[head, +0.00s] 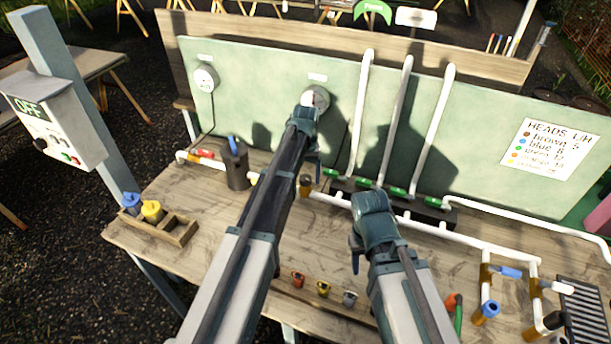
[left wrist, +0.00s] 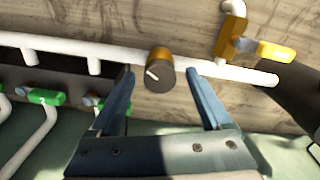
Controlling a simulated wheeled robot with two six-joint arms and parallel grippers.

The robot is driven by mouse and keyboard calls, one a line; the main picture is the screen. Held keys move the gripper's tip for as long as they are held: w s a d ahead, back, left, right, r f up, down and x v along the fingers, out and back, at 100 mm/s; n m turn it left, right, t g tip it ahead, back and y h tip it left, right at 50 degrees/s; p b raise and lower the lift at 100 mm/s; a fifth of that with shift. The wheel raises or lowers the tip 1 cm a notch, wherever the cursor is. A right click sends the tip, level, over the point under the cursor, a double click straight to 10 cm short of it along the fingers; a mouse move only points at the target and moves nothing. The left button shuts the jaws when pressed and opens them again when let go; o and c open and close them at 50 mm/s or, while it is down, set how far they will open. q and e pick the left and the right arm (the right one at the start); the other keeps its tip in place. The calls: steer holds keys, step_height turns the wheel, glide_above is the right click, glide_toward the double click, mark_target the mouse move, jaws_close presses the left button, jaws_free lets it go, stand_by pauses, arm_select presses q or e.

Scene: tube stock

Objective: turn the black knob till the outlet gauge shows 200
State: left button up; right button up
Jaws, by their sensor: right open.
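The black knob (left wrist: 162,77), with a white pointer mark and a brass-coloured collar, sits on the white pipe in the left wrist view. In the head view it shows small (head: 305,187) just below my left gripper (head: 313,160). In the left wrist view my left gripper (left wrist: 160,72) is open, with one finger on each side of the knob and visible gaps. Two round gauges are on the green panel: a left one (head: 205,78) and one further right (head: 321,96), partly covered by my left arm. Their readings are too small to tell. My right gripper (head: 357,245) is open and empty above the table.
White pipes with green handles (head: 364,183) rise right of the knob. A yellow handle (left wrist: 275,51) is near the left gripper. A dark canister (head: 236,168) stands to the left. A wooden tray (head: 184,232) and small coloured items (head: 323,288) are on the table.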

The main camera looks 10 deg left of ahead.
mark_target(306, 178)
arm_select(q)
steer(key=shift+r, duration=0.15)
step_height(306, 178, up, 14)
steer(key=p, duration=1.3)
steer(key=shift+f+p, duration=0.25)
steer(key=shift+p, duration=0.15)
steer(key=s+d+f+m+b, duration=0.1)
steer(key=s+d+f+b, duration=0.2)
steer(key=s, duration=0.6)
steer(key=s+d+f+m+b, duration=0.2)
steer(key=s+f+b, duration=0.4)
steer(key=s, duration=0.4)
steer(key=s+d+f+m+y+b, duration=0.1)
steer(key=s+d+f+b, duration=0.3)
steer(key=s, duration=0.5)
steer(key=shift+s+f+m, duration=0.15)
steer(key=shift+m, duration=0.15)
stand_by(0.6)
